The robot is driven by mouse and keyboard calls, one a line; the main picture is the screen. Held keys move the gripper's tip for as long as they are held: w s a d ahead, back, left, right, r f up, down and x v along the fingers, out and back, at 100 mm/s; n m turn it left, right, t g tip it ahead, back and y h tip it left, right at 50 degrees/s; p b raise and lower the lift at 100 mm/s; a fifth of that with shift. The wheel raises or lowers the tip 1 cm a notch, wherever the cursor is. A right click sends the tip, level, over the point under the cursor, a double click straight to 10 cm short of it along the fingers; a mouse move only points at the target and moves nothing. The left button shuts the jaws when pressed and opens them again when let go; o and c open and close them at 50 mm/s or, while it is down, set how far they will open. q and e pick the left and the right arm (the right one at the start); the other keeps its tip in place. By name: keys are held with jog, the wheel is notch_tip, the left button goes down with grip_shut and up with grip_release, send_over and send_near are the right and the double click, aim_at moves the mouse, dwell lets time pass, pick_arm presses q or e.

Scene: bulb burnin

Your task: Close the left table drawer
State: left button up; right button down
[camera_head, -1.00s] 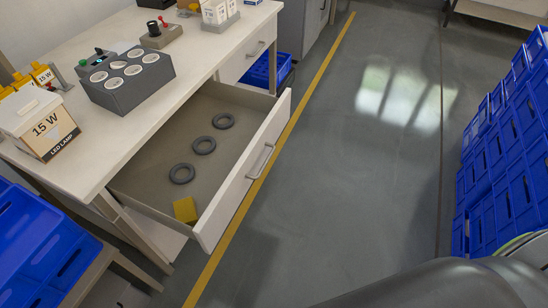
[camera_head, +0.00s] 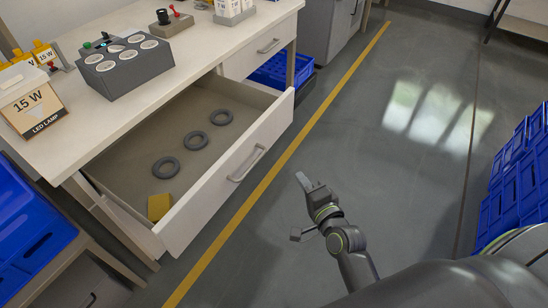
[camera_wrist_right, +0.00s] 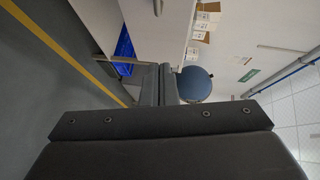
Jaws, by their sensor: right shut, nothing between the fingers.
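The left table drawer (camera_head: 222,198) is pulled well out from under the white workbench in the head view. Its front panel carries a grey bar handle (camera_head: 247,163). Inside lie three dark grey rings (camera_head: 194,140) and a small yellow block (camera_head: 159,206). My right gripper (camera_head: 302,181) is in front of the drawer, to the right of the handle and apart from it. Its fingers are together with nothing held, and they also show in the right wrist view (camera_wrist_right: 159,84). My left gripper is not in view.
The workbench top (camera_head: 103,113) holds a grey block with round sockets (camera_head: 125,66) and a 15 W lamp box (camera_head: 33,107). A second drawer (camera_head: 262,50) is shut. Blue crates stand at left (camera_head: 30,235) and right (camera_head: 515,180). Floor in front of the drawer is open.

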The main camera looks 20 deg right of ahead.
pick_arm(q)
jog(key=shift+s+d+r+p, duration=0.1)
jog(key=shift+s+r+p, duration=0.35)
jog(key=shift+p, duration=0.25)
pick_arm(e)
jog(key=w+a+f, duration=0.2)
jog(key=w+a, duration=0.1)
jog(key=w, duration=0.9)
jog(key=shift+a, duration=0.3)
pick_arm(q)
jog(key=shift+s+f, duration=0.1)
pick_arm(e)
jog(key=shift+w+f, duration=0.1)
